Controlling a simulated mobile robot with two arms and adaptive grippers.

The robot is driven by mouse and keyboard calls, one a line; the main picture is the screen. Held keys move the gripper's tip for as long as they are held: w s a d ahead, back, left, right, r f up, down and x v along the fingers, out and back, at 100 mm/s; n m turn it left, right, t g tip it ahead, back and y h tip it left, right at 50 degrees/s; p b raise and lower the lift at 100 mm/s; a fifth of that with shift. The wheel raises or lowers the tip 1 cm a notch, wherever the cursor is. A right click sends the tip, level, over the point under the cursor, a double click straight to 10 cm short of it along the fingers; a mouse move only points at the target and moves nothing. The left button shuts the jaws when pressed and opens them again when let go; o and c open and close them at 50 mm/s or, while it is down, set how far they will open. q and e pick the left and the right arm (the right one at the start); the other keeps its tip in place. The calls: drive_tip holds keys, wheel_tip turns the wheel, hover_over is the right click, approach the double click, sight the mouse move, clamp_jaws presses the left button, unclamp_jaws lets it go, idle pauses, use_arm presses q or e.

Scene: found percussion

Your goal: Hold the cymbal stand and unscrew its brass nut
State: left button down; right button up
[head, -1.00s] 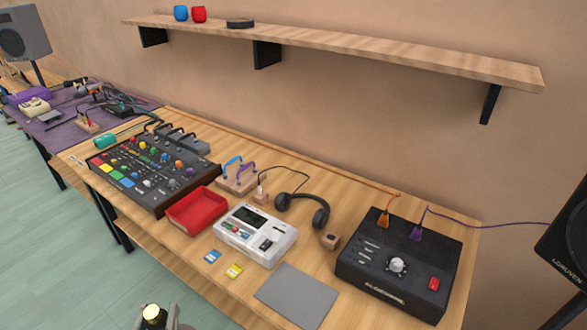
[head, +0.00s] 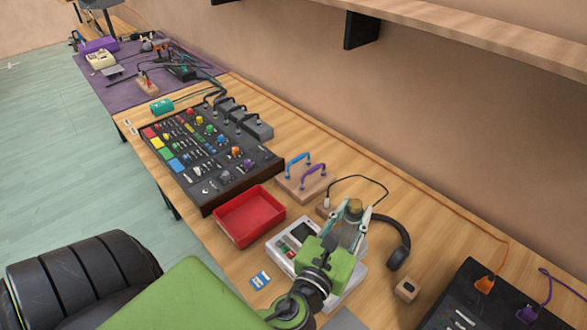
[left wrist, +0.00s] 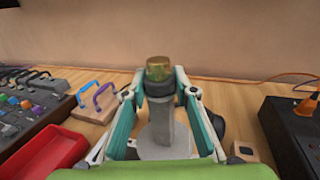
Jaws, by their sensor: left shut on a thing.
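The cymbal stand shows in the left wrist view as a grey post (left wrist: 160,125) with a dark collar near its top. Its brass nut (left wrist: 159,68) sits on the top end, and also shows in the head view (head: 354,206). My left gripper (head: 353,217) is shut on the stand near the collar, with a finger on each side, as the left wrist view (left wrist: 160,92) shows. My right gripper is not in view.
A red tray (head: 250,214), a mixer (head: 205,150), a wooden block with blue and purple handles (head: 304,184), headphones (head: 397,240) and a small wooden block (head: 407,290) lie around the gripper. A black box (head: 470,300) stands at right. A shelf (head: 440,25) hangs above.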

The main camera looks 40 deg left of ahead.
use_arm(q)
drive_tip(key=w+d+r+b, duration=0.1)
drive_tip(key=w+d, duration=0.1)
drive_tip(key=w, duration=0.4)
drive_tip(key=w+d+r+b, duration=0.1)
drive_tip(key=w+d, duration=0.1)
drive_tip(key=w, duration=0.4)
wheel_tip(320, 180, down, 11)
drive_tip(key=b, duration=0.2)
drive_tip(key=shift+w+a+r+n+y+b, duration=0.2)
drive_tip(key=shift+n+y+b, duration=0.1)
drive_tip(key=shift+y, duration=0.1)
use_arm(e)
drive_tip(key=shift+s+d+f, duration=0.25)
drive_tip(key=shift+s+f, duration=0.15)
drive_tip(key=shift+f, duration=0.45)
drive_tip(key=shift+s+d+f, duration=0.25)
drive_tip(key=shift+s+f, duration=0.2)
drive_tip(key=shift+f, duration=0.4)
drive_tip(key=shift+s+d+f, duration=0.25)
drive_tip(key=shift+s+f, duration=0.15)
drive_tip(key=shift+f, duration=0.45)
use_arm(q)
drive_tip(key=shift+f, duration=0.1)
drive_tip(key=c, duration=1.6)
unclamp_jaws()
drive_tip(key=shift+c, duration=0.2)
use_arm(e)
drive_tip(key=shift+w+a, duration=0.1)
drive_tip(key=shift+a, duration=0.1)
